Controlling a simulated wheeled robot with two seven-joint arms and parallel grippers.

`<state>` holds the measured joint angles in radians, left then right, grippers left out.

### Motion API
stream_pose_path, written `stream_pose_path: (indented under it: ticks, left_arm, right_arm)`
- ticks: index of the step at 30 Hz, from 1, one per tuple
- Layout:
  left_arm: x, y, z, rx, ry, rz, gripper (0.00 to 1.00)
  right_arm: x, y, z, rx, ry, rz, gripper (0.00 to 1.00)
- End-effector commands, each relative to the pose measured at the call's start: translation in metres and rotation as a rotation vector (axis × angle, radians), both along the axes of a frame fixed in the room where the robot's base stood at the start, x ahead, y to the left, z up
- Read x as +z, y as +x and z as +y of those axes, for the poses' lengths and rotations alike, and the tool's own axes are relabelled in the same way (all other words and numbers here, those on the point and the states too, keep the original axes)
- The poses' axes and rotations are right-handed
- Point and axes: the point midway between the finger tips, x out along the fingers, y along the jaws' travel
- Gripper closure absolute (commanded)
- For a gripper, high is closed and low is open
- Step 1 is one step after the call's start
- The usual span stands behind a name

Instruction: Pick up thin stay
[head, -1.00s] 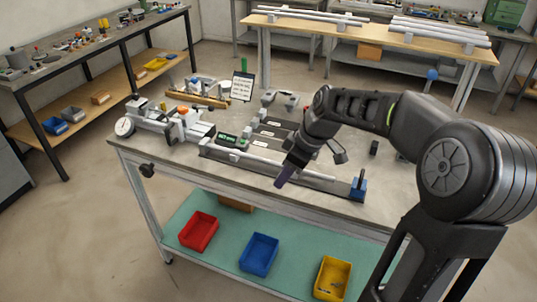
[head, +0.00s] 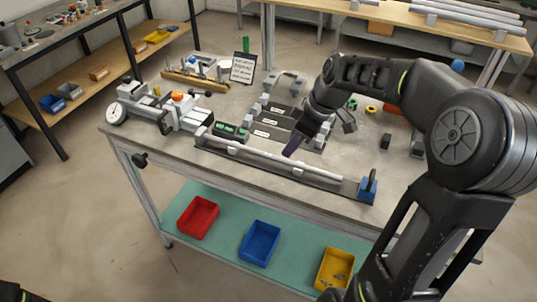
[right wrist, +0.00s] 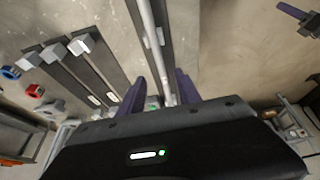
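A thin pale rod (head: 285,162), seemingly the thin stay, lies lengthwise along a dark rail at the table's front edge. In the right wrist view the rod (right wrist: 148,28) runs away from the gripper over the rail (right wrist: 163,40). My right gripper (head: 293,145) points down just above and behind the rod's middle in the head view. Its two purple fingers (right wrist: 161,92) stand apart, with the rod between them in the picture. I see no contact; the height gap is unclear. My left gripper is not in view.
Several dark labelled bars (head: 272,122) with grey blocks lie behind the rail. A blue block (head: 367,187) stands at its right end. A grey clamp device (head: 165,112) is at left, a sign (head: 243,68) behind. Red (head: 198,216), blue (head: 260,243) and yellow (head: 335,268) bins sit below.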

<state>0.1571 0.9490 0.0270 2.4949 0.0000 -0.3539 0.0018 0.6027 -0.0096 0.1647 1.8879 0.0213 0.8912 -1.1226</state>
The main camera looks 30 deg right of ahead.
Motion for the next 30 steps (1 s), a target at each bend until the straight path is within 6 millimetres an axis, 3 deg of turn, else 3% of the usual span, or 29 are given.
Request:
stream_pose_path:
  ticks: [3, 14, 24, 30]
  left_arm:
    - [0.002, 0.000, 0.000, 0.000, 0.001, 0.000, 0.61]
    - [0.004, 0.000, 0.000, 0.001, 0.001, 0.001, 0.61]
    - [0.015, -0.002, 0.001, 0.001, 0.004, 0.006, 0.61]
    - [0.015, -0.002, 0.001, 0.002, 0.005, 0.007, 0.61]
  right_arm:
    - [-0.009, 0.003, 0.002, 0.001, 0.002, 0.001, 0.60]
    - [-0.013, 0.005, 0.004, 0.002, 0.001, 0.001, 0.60]
    - [-0.053, 0.020, 0.014, 0.002, 0.003, 0.002, 0.60]
    - [-0.057, 0.022, 0.014, 0.001, 0.000, -0.001, 0.60]
